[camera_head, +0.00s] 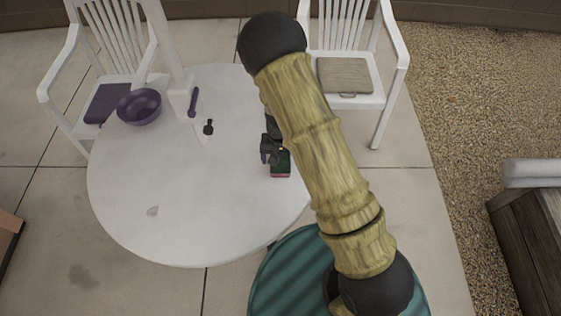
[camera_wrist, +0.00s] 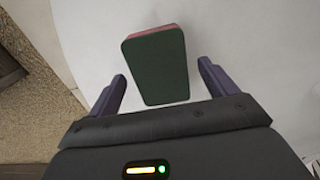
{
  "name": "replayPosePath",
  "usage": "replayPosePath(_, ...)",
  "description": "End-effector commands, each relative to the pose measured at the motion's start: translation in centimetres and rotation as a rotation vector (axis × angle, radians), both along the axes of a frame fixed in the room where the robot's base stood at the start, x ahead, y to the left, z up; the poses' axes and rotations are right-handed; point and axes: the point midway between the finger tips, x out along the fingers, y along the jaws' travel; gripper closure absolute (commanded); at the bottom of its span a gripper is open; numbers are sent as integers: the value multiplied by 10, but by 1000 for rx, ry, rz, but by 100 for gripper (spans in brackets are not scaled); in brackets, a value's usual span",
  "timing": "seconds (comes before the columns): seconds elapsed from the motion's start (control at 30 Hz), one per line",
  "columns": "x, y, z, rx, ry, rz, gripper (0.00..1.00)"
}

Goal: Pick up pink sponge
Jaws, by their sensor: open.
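The pink sponge (camera_wrist: 157,68) lies on the white round table, with a dark green top face and a pink side showing at its far edge in the wrist view. In the head view the sponge (camera_head: 281,164) is near the table's right side, just below my gripper (camera_head: 272,155). In the wrist view my gripper (camera_wrist: 163,85) is open, with one purple finger on each side of the sponge's near end. Gaps show between the fingers and the sponge. How high the fingers are above the table is hard to tell.
The white table (camera_head: 150,185) holds a purple bowl (camera_head: 139,107), a purple utensil (camera_head: 193,102) and a small dark bottle-like item (camera_head: 208,127) at the back left. The table's front left is mostly clear.

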Motion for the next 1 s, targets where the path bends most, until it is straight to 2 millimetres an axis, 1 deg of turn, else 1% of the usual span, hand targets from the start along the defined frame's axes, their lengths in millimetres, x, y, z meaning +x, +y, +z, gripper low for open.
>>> replayPosePath(0.5, 0, 0, -1, 0, -1, 1, 15)
replayPosePath(0.53, 0, 0, -1, 0, -1, 1, 17)
replayPosePath(0.67, 0, 0, -1, 0, -1, 1, 43)
replayPosePath(0.7, 0, 0, -1, 0, -1, 1, 51)
replayPosePath(0.77, 0, 0, -1, 0, -1, 1, 63)
replayPosePath(0.87, 0, 0, -1, 0, -1, 1, 63)
replayPosePath(0.9, 0, 0, -1, 0, -1, 1, 67)
replayPosePath(1.0, 0, 0, -1, 0, -1, 1, 67)
